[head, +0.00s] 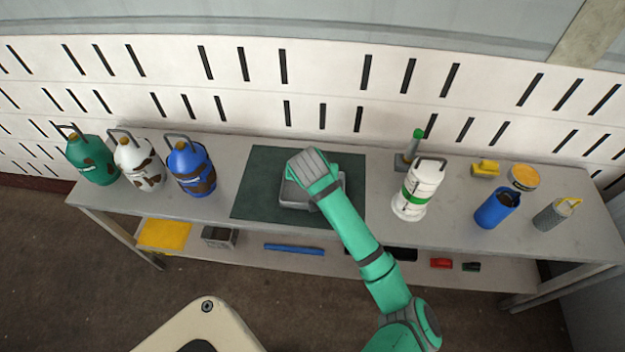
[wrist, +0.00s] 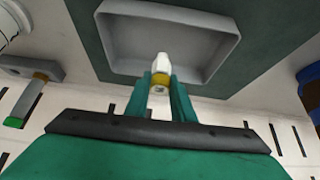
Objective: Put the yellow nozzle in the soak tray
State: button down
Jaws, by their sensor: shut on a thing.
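My gripper (wrist: 160,82) is shut on the yellow nozzle (wrist: 161,78), a small piece with a white tip and a yellow collar, between its two teal fingers. In the wrist view, the nozzle shows in front of the grey soak tray (wrist: 120,72), over its near wall; I cannot tell its height above the tray. In the head view, the tray (head: 288,203) lies on a dark green mat, and my wrist covers most of it. The nozzle and fingertips are hidden there.
The green mat (head: 258,185) is otherwise clear. Three jugs stand left, the blue one (head: 190,170) nearest. Right of the mat are a white-green jug (head: 417,192), a grey stand with a green tip (head: 408,158), a yellow item (head: 485,169), a tin and bottles. A slotted wall runs behind.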

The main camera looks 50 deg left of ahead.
jog(key=shift+s+f, duration=0.1)
jog(key=shift+f, duration=1.4)
jog(key=shift+f, duration=0.1)
jog(key=c, duration=1.5)
grip_release()
jog(key=shift+a, duration=0.1)
jog(key=shift+r, duration=0.25)
jog(key=v, duration=1.1)
jog(key=shift+s+d+r, duration=0.15)
jog(key=shift+d+r, duration=0.1)
jog(key=shift+r, duration=0.05)
jog(key=shift+a, duration=0.15)
